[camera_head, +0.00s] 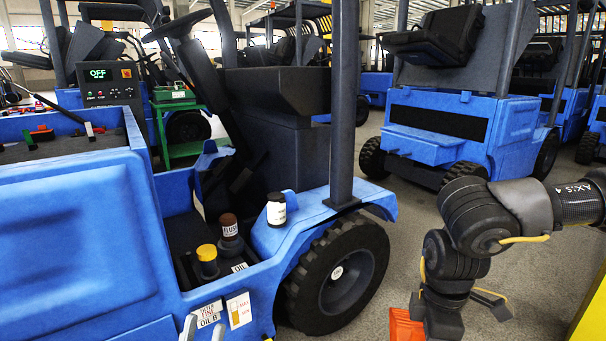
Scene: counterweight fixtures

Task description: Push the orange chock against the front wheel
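My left gripper (203,329) shows only as two grey fingertips at the bottom edge, spread apart, in front of the truck's side.
A green cart (179,125) stands behind. Another blue truck (459,122) is at the back right. Grey floor (408,215) lies open between the trucks.

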